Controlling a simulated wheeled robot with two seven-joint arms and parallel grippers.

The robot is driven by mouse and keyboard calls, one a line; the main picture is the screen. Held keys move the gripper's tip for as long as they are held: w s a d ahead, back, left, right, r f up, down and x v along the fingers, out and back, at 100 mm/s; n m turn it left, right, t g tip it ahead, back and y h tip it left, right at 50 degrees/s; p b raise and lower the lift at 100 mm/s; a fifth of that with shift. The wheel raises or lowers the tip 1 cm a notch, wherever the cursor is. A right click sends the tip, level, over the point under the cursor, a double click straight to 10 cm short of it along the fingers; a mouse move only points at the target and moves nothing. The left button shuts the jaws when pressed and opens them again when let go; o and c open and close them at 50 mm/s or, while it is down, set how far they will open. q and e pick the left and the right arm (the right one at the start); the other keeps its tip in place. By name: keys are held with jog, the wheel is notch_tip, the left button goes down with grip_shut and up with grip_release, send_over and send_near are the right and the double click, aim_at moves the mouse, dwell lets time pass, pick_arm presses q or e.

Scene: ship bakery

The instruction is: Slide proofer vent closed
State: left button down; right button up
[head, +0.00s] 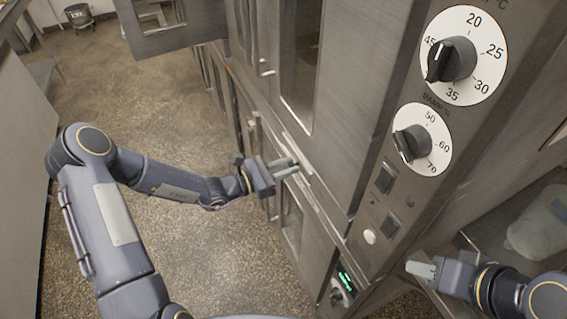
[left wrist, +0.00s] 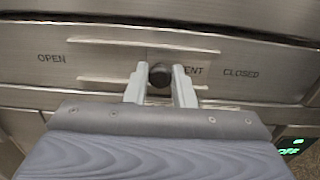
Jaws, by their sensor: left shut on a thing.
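The proofer's vent slide (left wrist: 110,58) is a metal strip between two raised rails, marked OPEN at the left and CLOSED at the right. The word between them is partly hidden, with "ENT" showing. My left gripper (left wrist: 159,80) is shut on the dark round vent knob (left wrist: 160,74), with one finger on each side of it. The knob stands between the two labels, near the middle. In the head view my left gripper (head: 291,167) reaches the proofer front (head: 345,150) from the left. My right gripper (head: 422,269) is at the lower right, apart from the vent; its finger gap is unclear.
Two white dials (head: 464,56) (head: 422,139) and switches (head: 384,178) sit on the control panel. A green display (head: 346,278) is below. A pale container (head: 540,222) stands on a shelf at right. An open door (head: 170,25) juts out beyond. Floor (head: 150,100) is clear at left.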

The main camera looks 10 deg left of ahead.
pick_arm(q)
jog(key=shift+s+d+f, duration=0.1)
jog(key=shift+s+d, duration=0.05)
jog(key=c, duration=1.2)
grip_release()
jog(key=shift+s, duration=0.1)
jog(key=shift+c, duration=0.2)
jog(key=b+v, duration=0.1)
jog(key=v, duration=0.6)
jog(key=shift+s+a+b, duration=0.15)
jog(key=shift+a+b, duration=0.15)
jog(key=shift+a, duration=0.05)
jog(key=shift+a, duration=0.1)
